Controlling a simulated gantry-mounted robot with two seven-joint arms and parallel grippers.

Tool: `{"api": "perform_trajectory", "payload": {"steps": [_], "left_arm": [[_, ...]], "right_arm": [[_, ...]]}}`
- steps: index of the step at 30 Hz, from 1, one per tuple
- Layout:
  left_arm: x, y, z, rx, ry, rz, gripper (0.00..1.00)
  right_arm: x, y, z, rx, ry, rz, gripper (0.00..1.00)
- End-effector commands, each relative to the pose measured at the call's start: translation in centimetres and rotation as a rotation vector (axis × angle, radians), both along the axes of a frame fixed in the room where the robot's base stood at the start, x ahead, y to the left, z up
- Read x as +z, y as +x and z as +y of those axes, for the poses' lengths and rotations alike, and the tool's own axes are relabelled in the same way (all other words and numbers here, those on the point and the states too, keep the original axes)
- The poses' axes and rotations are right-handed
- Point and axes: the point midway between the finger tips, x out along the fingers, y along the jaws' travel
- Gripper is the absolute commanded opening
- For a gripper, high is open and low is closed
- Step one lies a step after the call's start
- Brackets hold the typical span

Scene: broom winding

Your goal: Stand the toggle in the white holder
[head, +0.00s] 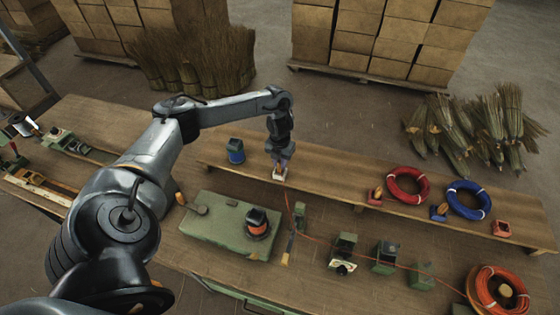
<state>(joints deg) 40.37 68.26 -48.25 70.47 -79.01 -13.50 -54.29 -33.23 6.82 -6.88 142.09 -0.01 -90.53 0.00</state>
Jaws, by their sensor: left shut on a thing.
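My left gripper (282,158) points straight down at the raised shelf and is shut on the toggle. The toggle is small and mostly hidden by the fingers; only a bit of orange-brown shows between them. The white holder (279,177) is a small pale block on the shelf, directly below the fingertips. The toggle's lower end is at or just above the holder; I cannot tell whether it is seated. My right gripper is not in view.
An orange cord crosses the bench.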

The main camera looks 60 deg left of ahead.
Motion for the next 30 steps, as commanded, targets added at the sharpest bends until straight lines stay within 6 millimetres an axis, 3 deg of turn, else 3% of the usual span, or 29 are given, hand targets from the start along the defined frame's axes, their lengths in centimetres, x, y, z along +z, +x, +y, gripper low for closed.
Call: {"api": "perform_trajectory", "payload": {"steps": [22,23,28,30], "left_arm": [[-2.3,0.0,0.0,0.001,0.000,0.000,0.00],[-2.2,0.0,0.0,0.001,0.000,0.000,0.25],[-2.1,0.0,0.0,0.000,0.000,0.000,0.50],[-2.1,0.0,0.0,0.000,0.000,0.000,0.50]], "right_arm": [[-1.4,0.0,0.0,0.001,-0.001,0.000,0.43],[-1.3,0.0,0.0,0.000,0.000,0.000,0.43],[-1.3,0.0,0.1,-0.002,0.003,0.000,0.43],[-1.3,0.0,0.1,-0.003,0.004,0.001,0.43]]}}
